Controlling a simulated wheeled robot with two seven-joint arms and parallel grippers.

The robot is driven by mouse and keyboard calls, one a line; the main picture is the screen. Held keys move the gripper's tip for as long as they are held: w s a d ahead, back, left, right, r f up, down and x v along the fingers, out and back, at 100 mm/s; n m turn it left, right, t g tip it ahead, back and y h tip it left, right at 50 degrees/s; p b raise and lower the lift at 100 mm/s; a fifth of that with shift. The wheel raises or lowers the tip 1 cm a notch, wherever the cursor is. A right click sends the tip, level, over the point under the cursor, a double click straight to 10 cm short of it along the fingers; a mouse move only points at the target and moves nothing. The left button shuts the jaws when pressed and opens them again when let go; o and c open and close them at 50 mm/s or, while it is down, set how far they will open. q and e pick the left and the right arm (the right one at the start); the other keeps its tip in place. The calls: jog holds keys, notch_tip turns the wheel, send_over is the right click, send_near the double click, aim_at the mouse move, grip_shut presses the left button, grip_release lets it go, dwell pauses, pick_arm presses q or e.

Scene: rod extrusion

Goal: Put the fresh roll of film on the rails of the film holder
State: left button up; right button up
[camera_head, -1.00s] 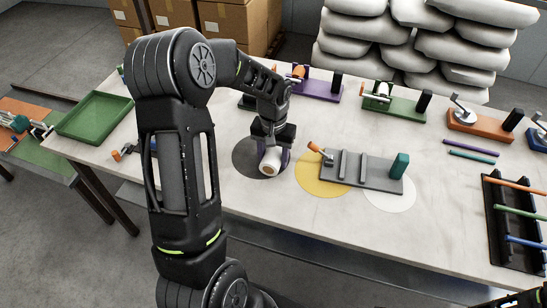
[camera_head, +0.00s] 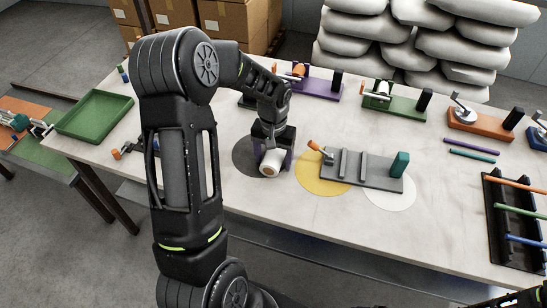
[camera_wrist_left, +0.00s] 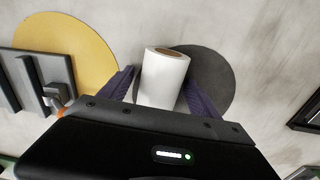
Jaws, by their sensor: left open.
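The fresh roll of film (camera_head: 271,161) is white with a brown core and lies on the dark round mat (camera_head: 243,160). It also shows in the left wrist view (camera_wrist_left: 163,80). My left gripper (camera_head: 274,158) is open, with its purple fingers (camera_wrist_left: 160,90) on either side of the roll; whether they touch it I cannot tell. The film holder (camera_head: 375,180) is a grey plate with two upright rails, a teal block at its right end and an orange handle at its left. It lies right of the roll, partly over the yellow and white discs.
A green tray (camera_head: 95,117) is at the table's left. Purple (camera_head: 318,90), green (camera_head: 404,108) and orange (camera_head: 480,124) devices stand along the back. A black rack (camera_head: 497,235) with coloured rods is at the right.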

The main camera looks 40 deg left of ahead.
aim_at(273, 153)
pick_arm(q)
jog(key=shift+r, duration=0.2)
notch_tip(273, 153, up, 12)
jog(key=shift+b, duration=0.45)
jog(key=shift+o, duration=0.2)
